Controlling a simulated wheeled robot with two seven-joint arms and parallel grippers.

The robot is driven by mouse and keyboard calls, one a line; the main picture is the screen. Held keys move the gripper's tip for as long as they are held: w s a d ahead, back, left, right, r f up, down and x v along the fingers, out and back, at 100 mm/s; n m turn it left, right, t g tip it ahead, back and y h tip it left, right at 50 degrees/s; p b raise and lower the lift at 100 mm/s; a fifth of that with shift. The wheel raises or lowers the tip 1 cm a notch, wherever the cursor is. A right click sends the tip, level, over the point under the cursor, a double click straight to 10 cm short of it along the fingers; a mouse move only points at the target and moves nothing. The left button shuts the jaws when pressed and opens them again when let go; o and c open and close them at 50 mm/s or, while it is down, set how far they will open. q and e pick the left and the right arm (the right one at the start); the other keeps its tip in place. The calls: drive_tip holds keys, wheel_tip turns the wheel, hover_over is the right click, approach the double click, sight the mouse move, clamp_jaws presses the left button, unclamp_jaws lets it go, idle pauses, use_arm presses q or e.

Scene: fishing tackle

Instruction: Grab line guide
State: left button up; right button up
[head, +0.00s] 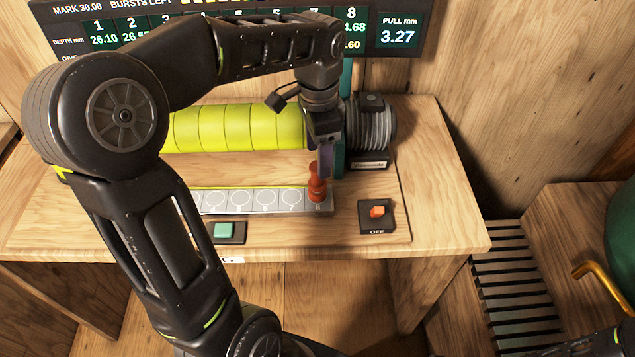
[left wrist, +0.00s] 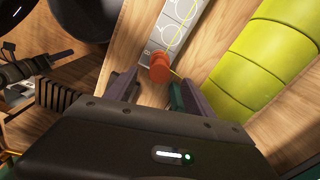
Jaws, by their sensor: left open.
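The line guide looks to be the small orange-red peg (head: 316,186) standing at the right end of the grey numbered strip (head: 250,200), by mark 8. It also shows in the left wrist view (left wrist: 159,68), with a thin yellow line beside it. My left gripper (head: 325,165) points down right at the peg, partly behind it in the head view. In the left wrist view my left gripper (left wrist: 150,85) has its fingers apart, with the peg just beyond and between the tips. I cannot tell whether they touch it.
A yellow-green cylinder (head: 235,128) lies behind the strip, with a grey ribbed motor (head: 375,122) at its right. A green button (head: 224,231) and an orange OFF switch (head: 377,212) sit in front. A display panel (head: 398,35) stands at the back. Bare wood lies right of the switch.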

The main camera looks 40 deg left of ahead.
sight(318, 179)
use_arm(q)
drive_tip(key=shift+f, duration=1.35)
drive_tip(key=shift+s+f+p, duration=0.1)
drive_tip(key=shift+f+p, duration=0.65)
drive_tip(key=shift+f, duration=1.85)
clamp_jaws()
